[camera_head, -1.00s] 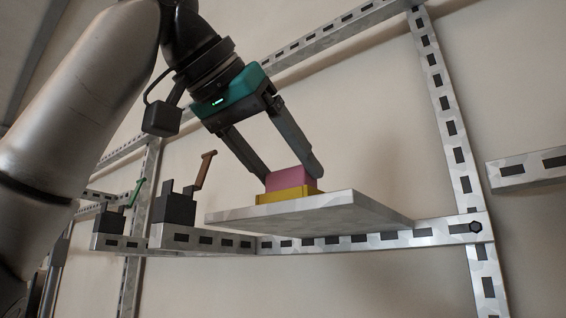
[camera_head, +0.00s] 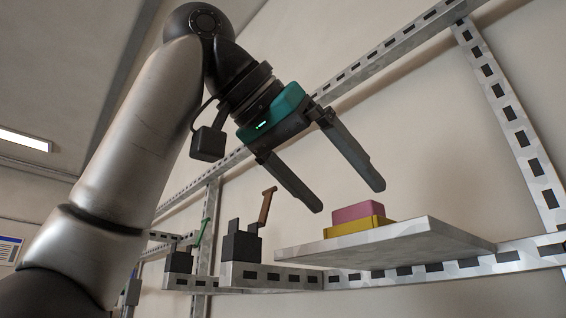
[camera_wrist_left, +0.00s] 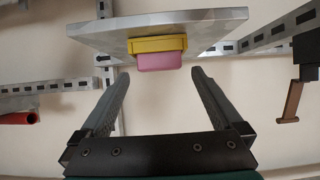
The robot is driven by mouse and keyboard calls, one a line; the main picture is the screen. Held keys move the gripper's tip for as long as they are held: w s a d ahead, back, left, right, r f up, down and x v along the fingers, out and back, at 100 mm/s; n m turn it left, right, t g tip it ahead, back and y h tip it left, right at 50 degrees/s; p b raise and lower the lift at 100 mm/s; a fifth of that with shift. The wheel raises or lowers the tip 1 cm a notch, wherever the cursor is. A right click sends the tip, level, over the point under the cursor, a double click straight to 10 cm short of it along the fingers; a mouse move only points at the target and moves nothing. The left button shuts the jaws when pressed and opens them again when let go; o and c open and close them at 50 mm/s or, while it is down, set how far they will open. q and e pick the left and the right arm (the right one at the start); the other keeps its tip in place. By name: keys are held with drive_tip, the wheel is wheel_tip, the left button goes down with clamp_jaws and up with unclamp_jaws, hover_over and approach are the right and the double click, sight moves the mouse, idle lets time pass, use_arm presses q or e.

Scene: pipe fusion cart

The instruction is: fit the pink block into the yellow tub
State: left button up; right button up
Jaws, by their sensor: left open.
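The pink block (camera_head: 358,212) sits in the yellow tub (camera_head: 358,228), its upper part showing above the rim. The tub stands on the flat grey shelf plate (camera_head: 420,240). Both also show in the left wrist view, the pink block (camera_wrist_left: 159,62) beyond the fingertips and the yellow tub (camera_wrist_left: 158,44) behind it. How deep the block sits inside is hidden by the tub's wall. My left gripper (camera_head: 350,199) is open and empty, above the block and apart from it. My right gripper is not in view.
Two dark clamps stand left of the plate on a slotted rail, one with a brown lever (camera_head: 266,206), one with a green lever (camera_head: 201,232). Slotted metal uprights (camera_head: 508,120) and rails frame the plate. A red tube (camera_wrist_left: 20,118) shows in the wrist view.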

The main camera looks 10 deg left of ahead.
use_arm(q)
drive_tip(key=v, duration=1.2)
drive_tip(key=shift+s, duration=0.2)
drive_tip(key=shift+f, duration=0.1)
